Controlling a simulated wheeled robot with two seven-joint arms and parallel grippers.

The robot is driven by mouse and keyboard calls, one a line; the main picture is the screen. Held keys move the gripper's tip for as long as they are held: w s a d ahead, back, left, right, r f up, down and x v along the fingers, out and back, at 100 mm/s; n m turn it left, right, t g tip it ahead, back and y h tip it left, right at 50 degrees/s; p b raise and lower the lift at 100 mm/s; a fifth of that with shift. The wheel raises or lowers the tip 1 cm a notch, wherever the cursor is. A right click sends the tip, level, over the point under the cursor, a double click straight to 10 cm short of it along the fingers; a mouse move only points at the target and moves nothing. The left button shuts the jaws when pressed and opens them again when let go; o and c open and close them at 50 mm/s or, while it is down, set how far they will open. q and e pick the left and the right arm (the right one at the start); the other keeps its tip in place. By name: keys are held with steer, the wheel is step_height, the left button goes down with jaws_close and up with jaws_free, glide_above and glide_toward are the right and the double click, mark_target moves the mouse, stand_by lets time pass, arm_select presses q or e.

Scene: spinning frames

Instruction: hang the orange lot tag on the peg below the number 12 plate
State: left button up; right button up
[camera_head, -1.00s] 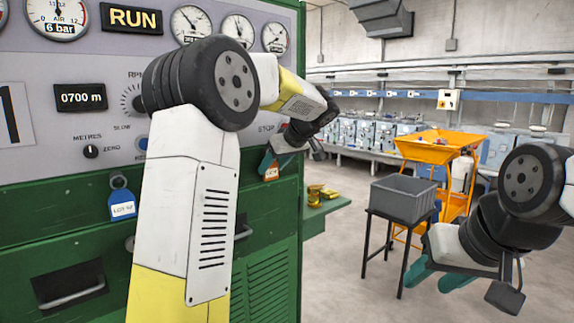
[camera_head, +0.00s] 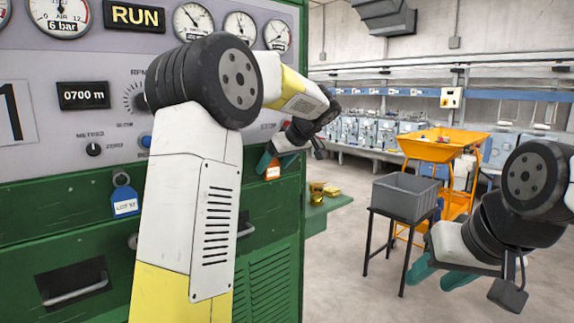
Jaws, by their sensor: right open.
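A small tag with an orange top and a white label (camera_head: 272,173) shows at my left gripper (camera_head: 277,160), in front of the green panel near the machine's right edge. The gripper's teal fingertips are beside the tag, but it is too small to tell whether they are closed on it. A number plate (camera_head: 14,113) at the left edge shows a digit 1 and is cut off by the picture. No plate reading 12 can be made out; my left arm covers part of the panel. My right gripper (camera_head: 440,273) is open and empty at the right, away from the machine.
A blue lot tag (camera_head: 125,203) hangs on the green panel left of my arm. A drawer recess with a handle (camera_head: 73,288) is below it. A grey crate (camera_head: 407,190) on a black stand and an orange hopper (camera_head: 440,145) stand to the right. Brass parts (camera_head: 318,190) lie on a green ledge.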

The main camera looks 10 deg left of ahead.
arm_select(q)
steer(key=v, duration=0.7)
steer(key=s+f+m+h, duration=0.3)
steer(key=s+f, duration=0.1)
steer(key=s, duration=0.6)
steer(key=s+d+f+m+h, duration=0.1)
steer(key=s+f+m+h, duration=0.2)
steer(key=s, duration=0.8)
steer(key=s+d+f+m+h, duration=0.1)
steer(key=s+f+m+h, duration=0.2)
steer(key=s, duration=0.7)
step_height(320, 180, down, 3)
steer(key=shift+s+d+r+m+t, duration=0.2)
steer(key=shift+m+t, duration=0.1)
steer(key=shift+m, duration=0.7)
